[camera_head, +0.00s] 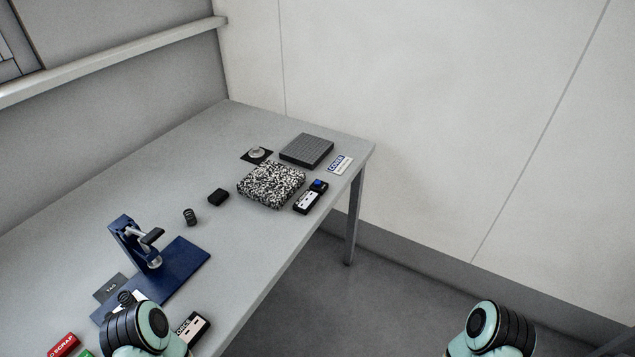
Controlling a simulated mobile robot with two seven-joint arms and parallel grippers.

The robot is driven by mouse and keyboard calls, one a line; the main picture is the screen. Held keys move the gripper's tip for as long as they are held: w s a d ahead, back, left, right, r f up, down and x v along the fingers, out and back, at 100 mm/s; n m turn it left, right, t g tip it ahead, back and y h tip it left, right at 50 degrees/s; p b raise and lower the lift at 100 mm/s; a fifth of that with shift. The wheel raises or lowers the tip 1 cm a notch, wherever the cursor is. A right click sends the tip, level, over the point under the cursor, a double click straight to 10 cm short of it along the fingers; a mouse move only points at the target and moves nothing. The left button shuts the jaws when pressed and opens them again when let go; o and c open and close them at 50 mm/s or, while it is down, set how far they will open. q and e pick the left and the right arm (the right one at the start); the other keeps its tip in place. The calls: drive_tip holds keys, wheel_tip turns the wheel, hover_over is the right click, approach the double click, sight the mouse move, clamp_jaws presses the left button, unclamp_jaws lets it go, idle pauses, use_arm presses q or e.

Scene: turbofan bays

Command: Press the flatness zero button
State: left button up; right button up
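A small blue button (319,186) sits on a dark box near the table's right end. Directly in front of it is a black unit with a white face (306,202); its markings are too small to read. Both are just right of a speckled black-and-white block (271,185). I cannot read any label on the button. Teal and black parts of my arms show at the bottom edge, but neither gripper is in view.
The grey table (215,150) also bears a dark grey ribbed plate (307,150), a "COVER" card (340,164), a round disc on a black pad (257,154), a black block (218,197), a small dark cylinder (190,216) and a blue clamp stand (180,263). Floor right of the table is clear.

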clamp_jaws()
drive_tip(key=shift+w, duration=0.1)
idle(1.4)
